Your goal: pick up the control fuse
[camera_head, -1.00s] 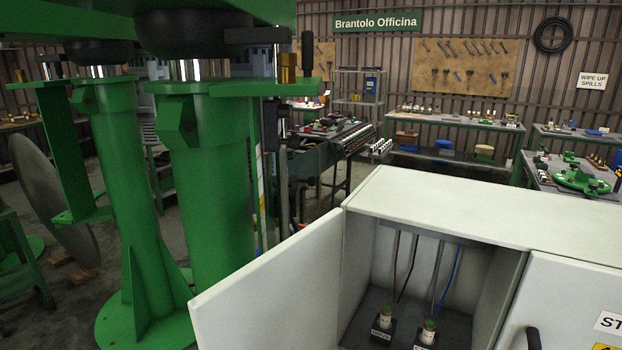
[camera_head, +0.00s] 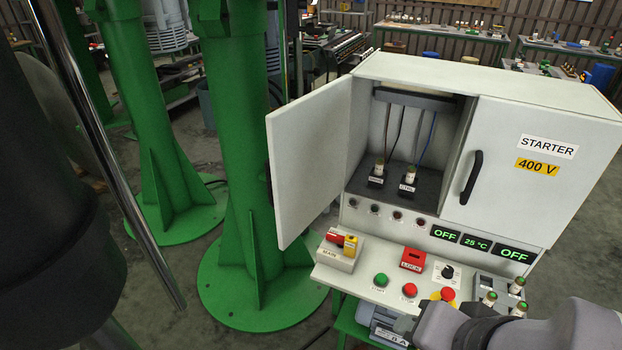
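Two fuses stand upright in black labelled holders inside the open left compartment of the white starter cabinet (camera_head: 583,103). A grey rounded part of my arm shows at the lower right, in front of the panel. My gripper's fingers are not in view.
The left cabinet door (camera_head: 308,155) stands open; the right door is shut. Below are a sloped panel with a red LOCK block (camera_head: 412,259), buttons, and a tray (camera_head: 482,287) with several similar fuses. A green column (camera_head: 247,150) stands left of the door.

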